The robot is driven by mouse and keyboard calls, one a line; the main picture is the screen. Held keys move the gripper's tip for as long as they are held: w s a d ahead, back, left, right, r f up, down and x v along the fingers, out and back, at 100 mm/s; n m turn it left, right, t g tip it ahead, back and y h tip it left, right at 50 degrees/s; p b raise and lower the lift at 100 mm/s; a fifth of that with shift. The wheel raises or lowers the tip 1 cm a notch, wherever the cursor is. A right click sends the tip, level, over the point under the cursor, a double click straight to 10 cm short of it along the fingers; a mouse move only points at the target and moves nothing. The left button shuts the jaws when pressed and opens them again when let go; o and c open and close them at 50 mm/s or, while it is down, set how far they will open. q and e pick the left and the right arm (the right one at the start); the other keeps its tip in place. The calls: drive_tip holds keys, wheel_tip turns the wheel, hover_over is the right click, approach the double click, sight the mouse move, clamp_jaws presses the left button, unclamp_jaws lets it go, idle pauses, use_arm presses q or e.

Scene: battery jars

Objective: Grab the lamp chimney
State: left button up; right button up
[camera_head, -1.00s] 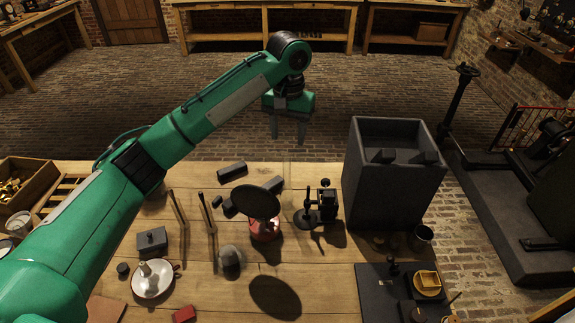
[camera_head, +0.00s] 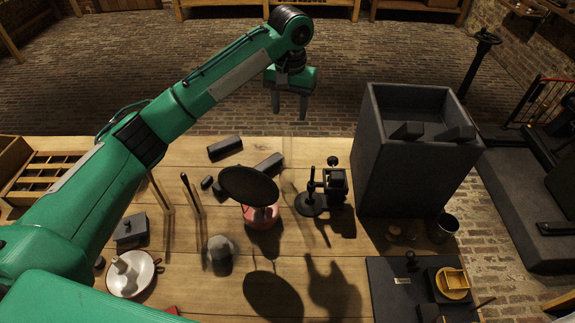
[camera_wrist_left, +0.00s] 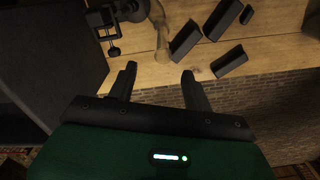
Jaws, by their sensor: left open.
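The lamp chimney (camera_wrist_left: 161,30) is a faint, clear glass tube at the table's far edge, in front of my left fingers in the left wrist view. In the head view the glass (camera_head: 287,160) is barely visible, below my left gripper and behind the dark round disc. My left gripper (camera_head: 289,108) is open, its fingers pointing down, past the table's far edge. In the wrist view my left gripper (camera_wrist_left: 158,70) has nothing between its fingertips, and the glass appears just beyond them. My right gripper is not in view.
A dark disc (camera_head: 248,185) on a reddish base stands near the chimney. Black blocks (camera_head: 225,148) lie left of it; a black clamp-like device (camera_head: 335,186) stands to the right. A tall dark box (camera_head: 415,165) blocks the right side. An enamel candle dish (camera_head: 132,274) is front left.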

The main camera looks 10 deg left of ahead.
sight(287, 141)
use_arm(q)
wheel_tip(287, 141, down, 6)
drive_tip(key=shift+s+f+p, duration=0.1)
drive_tip(key=shift+f+p, duration=0.1)
drive_tip(key=shift+p, duration=0.25)
drive_tip(key=f, duration=0.1)
drive_tip(key=f+p, duration=0.1)
drive_tip(key=f, duration=0.2)
drive_tip(key=shift+a+f+p, duration=0.35)
drive_tip(key=shift+f+p, duration=0.05)
drive_tip(key=shift+f, duration=0.25)
drive_tip(key=c, duration=1.1)
drive_tip(key=shift+r, duration=0.1)
